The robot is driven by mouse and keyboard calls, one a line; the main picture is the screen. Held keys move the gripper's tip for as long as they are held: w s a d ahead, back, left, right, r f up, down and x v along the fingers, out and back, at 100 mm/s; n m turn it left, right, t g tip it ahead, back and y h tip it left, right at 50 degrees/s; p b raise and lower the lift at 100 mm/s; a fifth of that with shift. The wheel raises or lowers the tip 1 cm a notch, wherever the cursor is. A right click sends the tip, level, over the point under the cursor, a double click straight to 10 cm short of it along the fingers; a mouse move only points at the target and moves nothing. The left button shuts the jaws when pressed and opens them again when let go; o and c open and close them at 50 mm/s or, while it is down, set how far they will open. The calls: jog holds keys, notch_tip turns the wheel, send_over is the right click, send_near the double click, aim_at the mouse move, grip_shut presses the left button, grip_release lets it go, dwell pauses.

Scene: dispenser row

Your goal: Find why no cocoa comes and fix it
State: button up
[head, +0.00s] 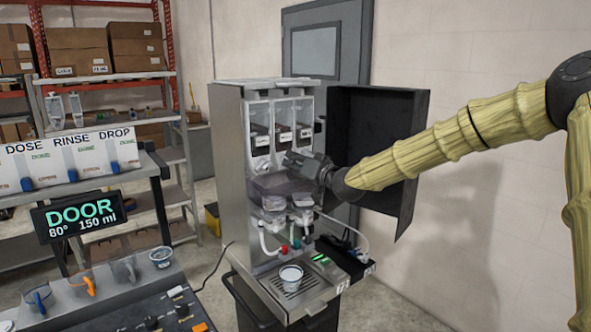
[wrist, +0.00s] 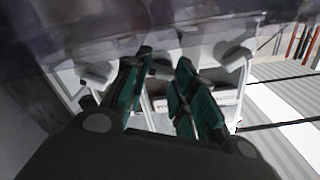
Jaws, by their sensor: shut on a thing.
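The tall metal dispenser (head: 229,190) stands with its dark door (head: 372,130) swung open to the right. Several clear canisters (head: 259,133) hang inside at the top. A smoky translucent container (head: 270,186) sits below them; it also blurs across the top of the wrist view (wrist: 130,28). My gripper (head: 288,160) reaches in from the right, its green-padded fingers (wrist: 163,80) a little apart and closed on what looks like this translucent container. The grip point is partly hidden. White mixing parts and tubes (head: 268,232) are below. A white cup (head: 291,275) stands on the drip grate.
A display (head: 80,215) reads DOOR, 80°, 150 ml. A control panel (head: 150,315) with several cups is at front left. A panel marked DOSE, RINSE, DROP (head: 70,160) is behind it. Shelves with boxes (head: 80,50) stand at back left. Floor is clear at front right.

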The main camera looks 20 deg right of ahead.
jog(key=shift+m, duration=0.4)
jog(key=o, duration=1)
jog(key=shift+o, duration=0.2)
jog(key=v, duration=1.2)
